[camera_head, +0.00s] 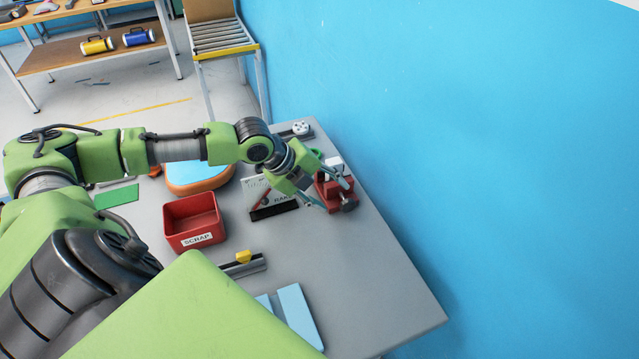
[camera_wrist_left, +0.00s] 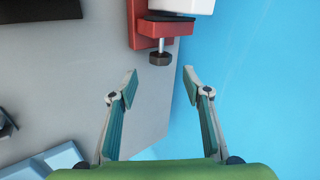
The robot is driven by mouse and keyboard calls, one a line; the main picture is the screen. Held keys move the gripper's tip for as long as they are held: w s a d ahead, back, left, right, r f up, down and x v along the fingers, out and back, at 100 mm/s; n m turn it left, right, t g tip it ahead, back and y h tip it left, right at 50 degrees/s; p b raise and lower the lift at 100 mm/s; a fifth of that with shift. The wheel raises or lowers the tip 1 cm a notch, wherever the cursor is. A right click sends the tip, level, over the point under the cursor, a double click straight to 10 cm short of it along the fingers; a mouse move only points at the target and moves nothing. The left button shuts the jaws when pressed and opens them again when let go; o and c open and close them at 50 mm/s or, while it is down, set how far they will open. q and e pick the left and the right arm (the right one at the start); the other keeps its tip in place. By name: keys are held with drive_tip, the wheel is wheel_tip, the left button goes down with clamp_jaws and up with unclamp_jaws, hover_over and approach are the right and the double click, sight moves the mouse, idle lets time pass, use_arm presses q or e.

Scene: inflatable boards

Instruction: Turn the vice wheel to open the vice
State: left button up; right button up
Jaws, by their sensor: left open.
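The red vice (camera_head: 328,194) is at the far right edge of the grey table, with a pale block at its top. Its dark wheel (camera_head: 348,205) sits on a screw at the near side. In the left wrist view the vice (camera_wrist_left: 155,32) is at the top, and the wheel (camera_wrist_left: 160,59) on its metal screw points toward me. My left gripper (camera_head: 337,195) reaches over the vice. In the wrist view its open fingers (camera_wrist_left: 160,78) are spread on either side of the wheel's line, with the wheel just beyond the tips. No contact shows. My right gripper is not in view.
A red scrap bin (camera_head: 193,222), a white-and-black rack (camera_head: 272,205) and an orange-and-blue board (camera_head: 197,178) stand left of the vice. A yellow-topped tool (camera_head: 244,258) and pale blue pieces (camera_head: 292,312) lie nearer. A blue wall (camera_head: 500,150) rises close on the right.

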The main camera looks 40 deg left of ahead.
use_arm(q)
drive_tip(key=v, duration=0.4)
drive_tip(key=shift+s+r, duration=0.1)
drive_tip(key=shift+r, duration=0.05)
drive_tip(key=m+g+y+p, duration=0.1)
drive_tip(key=g+y+p, duration=0.2)
drive_tip(key=g+p, duration=0.2)
approach(347, 202)
drive_tip(key=shift+m, duration=0.3)
drive_tip(key=f, duration=0.3)
drive_tip(key=w+f+p, duration=0.1)
drive_tip(key=f, duration=0.2)
drive_tip(key=f+p, duration=0.1)
drive_tip(key=f, duration=0.3)
drive_tip(key=shift+w+d, duration=0.15)
drive_tip(key=shift+d, duration=0.15)
drive_tip(key=c, duration=1.1)
